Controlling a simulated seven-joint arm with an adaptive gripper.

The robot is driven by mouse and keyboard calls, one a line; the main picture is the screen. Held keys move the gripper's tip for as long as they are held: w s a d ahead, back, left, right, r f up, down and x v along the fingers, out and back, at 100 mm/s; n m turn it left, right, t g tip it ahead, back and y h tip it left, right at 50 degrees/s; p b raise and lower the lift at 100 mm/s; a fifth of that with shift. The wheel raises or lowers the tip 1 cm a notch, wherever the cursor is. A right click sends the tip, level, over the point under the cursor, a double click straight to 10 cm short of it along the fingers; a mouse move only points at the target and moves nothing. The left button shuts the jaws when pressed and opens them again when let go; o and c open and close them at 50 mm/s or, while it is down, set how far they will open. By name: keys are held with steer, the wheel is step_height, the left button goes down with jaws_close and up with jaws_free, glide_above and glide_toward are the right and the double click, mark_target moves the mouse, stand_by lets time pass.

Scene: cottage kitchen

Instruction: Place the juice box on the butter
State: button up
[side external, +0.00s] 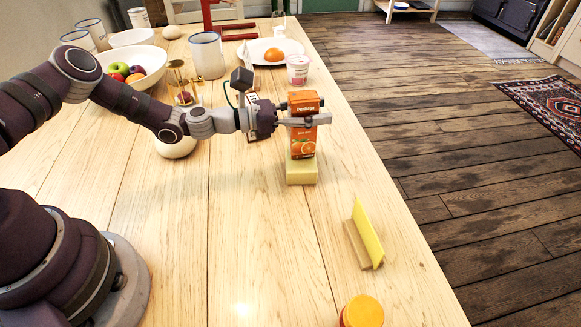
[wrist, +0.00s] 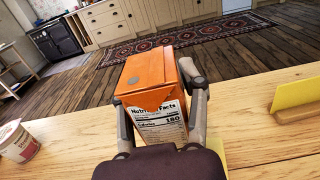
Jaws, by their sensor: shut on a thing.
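The orange juice box (side external: 304,140) stands upright over the pale yellow block of butter (side external: 301,174) near the middle of the table. Its lower end meets the butter's top in the side view; I cannot tell whether it rests there or hangs just above. My gripper (side external: 304,121) is shut on the juice box from the left, around its upper half. In the wrist view the juice box (wrist: 160,85) sits between both fingers, with its nutrition label facing me. A little yellow of the butter (wrist: 222,147) shows below the right finger; the rest is hidden.
A yellow card in a wooden holder (side external: 366,238) stands front right, with an orange-lidded jar (side external: 362,312) nearer. Behind are a yogurt cup (side external: 298,69), a plate (side external: 255,53) with an orange, a white mug (side external: 206,56) and a fruit bowl (side external: 149,59). The table's right edge is close.

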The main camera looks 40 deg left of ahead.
steer(key=shift+f, duration=0.15)
steer(key=o, duration=1.3)
steer(key=v, duration=1.2)
steer(key=s+d+m+g+y, duration=0.35)
steer(key=s+m+g, duration=0.25)
steer(key=m+g, duration=0.6)
steer(key=s+a+r+m+t+y, duration=0.1)
steer(key=s+a+r+m+y, duration=0.1)
steer(key=m, duration=0.3)
steer(key=s+a+r+m+t+y, duration=0.2)
steer(key=s+r+m+y, duration=0.2)
steer(key=r+m, duration=0.1)
steer(key=s+a+r+m+t+y, duration=0.1)
steer(key=s+a+r+m+y, duration=0.1)
steer(key=s+r+m+y, duration=0.1)
steer(key=shift+a+r+m+t, duration=0.25)
steer(key=shift+r+m+t, duration=0.2)
steer(key=shift+m, duration=0.55)
